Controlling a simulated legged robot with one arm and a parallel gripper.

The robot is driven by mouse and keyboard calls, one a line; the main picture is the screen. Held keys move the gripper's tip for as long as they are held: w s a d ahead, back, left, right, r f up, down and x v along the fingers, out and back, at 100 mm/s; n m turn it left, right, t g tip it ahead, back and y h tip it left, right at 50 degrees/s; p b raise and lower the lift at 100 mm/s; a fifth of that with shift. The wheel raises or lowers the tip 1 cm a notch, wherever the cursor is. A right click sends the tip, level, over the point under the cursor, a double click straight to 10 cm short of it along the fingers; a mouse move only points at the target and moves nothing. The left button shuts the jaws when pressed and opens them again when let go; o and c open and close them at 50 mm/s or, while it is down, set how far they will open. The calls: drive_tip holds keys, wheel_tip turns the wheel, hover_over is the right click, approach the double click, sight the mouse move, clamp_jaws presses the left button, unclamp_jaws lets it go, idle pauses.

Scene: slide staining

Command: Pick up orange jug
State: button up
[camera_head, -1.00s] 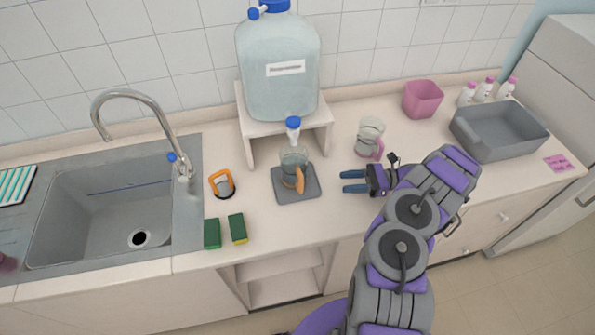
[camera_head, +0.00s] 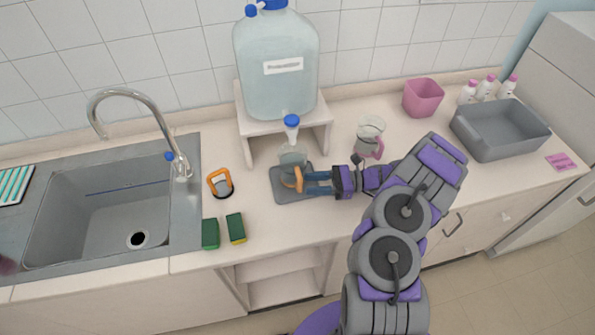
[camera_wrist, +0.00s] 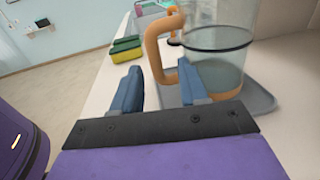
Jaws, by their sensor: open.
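The orange jug is a clear jug (camera_wrist: 219,45) with an orange handle (camera_wrist: 154,50) and orange base. In the head view the jug (camera_head: 291,158) stands on a grey mat (camera_head: 279,194) under the spigot of a big water bottle, partly hidden by my gripper. My gripper (camera_head: 307,183) is open at the jug's handle side. In the wrist view its two blue fingers (camera_wrist: 160,85) stand on either side of the handle's lower part. I cannot tell whether they touch it.
The water bottle (camera_head: 277,70) stands on a white stand (camera_head: 325,118) behind the jug. A jug with a pink handle (camera_head: 369,138) is close behind my arm. Green sponges (camera_head: 236,228) and an orange-rimmed item (camera_head: 220,183) lie left. A grey tub (camera_head: 499,136) stands far right.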

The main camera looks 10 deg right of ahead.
sight(298, 189)
drive_tip(key=a, duration=0.5)
drive_tip(key=shift+w+a+b, duration=0.15)
drive_tip(key=shift+a+b, duration=0.05)
drive_tip(key=shift+b, duration=0.2)
drive_tip(key=shift+d, duration=0.75)
drive_tip(key=c, duration=0.4)
drive_tip(key=shift+a, duration=0.25)
drive_tip(key=c, duration=0.3)
drive_tip(key=shift+a, duration=0.3)
clamp_jaws()
drive_tip(key=shift+d, duration=0.25)
